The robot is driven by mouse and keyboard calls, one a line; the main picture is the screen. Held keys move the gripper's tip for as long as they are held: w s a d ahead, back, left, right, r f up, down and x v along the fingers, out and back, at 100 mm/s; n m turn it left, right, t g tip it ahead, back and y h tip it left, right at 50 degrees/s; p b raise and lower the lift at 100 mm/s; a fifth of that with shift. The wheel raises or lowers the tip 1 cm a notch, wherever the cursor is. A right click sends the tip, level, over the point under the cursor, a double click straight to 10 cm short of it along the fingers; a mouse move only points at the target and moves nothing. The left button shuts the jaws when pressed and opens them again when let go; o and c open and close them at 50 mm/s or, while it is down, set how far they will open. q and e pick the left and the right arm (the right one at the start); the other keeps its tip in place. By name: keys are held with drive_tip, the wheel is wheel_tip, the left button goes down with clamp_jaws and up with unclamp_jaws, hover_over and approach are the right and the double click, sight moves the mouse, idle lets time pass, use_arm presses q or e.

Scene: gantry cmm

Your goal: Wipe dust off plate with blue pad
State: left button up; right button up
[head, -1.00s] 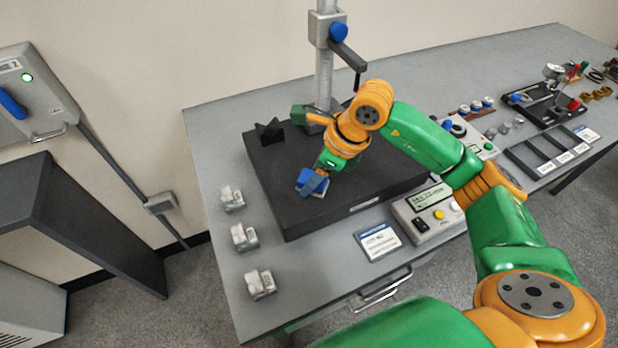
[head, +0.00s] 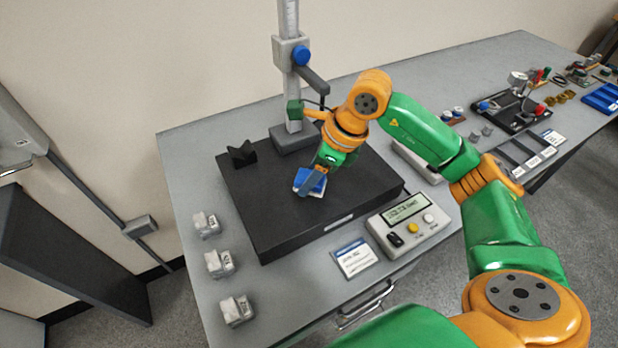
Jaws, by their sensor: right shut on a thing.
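The black plate (head: 285,223) is a thick dark slab lying on the grey bench. The blue pad (head: 311,181) has a pale underside and is over the middle of the plate, seemingly resting on it. My right gripper (head: 318,176) is shut on the pad from above. Dust on the plate is too faint to make out. Part of the plate's back right is hidden behind my right arm. My left gripper is not in view.
A height gauge (head: 291,85) with a blue knob stands at the plate's back, and a black V-block (head: 242,153) sits at its back left corner. Several metal blocks (head: 220,263) line the bench's left. A display box (head: 408,221) and a card (head: 353,257) lie in front.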

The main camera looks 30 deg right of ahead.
drive_tip(key=shift+r+p, duration=0.3)
drive_tip(key=shift+r, duration=0.35)
wheel_tip(320, 180, up, 2)
drive_tip(key=shift+d+r+p, duration=0.1)
drive_tip(key=shift+d+p, duration=0.05)
drive_tip(key=shift+p, duration=0.65)
drive_tip(key=shift+r+p, duration=0.3)
drive_tip(key=shift+r, duration=0.1)
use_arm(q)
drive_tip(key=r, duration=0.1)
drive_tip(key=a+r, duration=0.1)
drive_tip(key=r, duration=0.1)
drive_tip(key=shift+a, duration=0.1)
use_arm(e)
drive_tip(key=shift+a, duration=0.2)
drive_tip(key=shift+d, duration=0.15)
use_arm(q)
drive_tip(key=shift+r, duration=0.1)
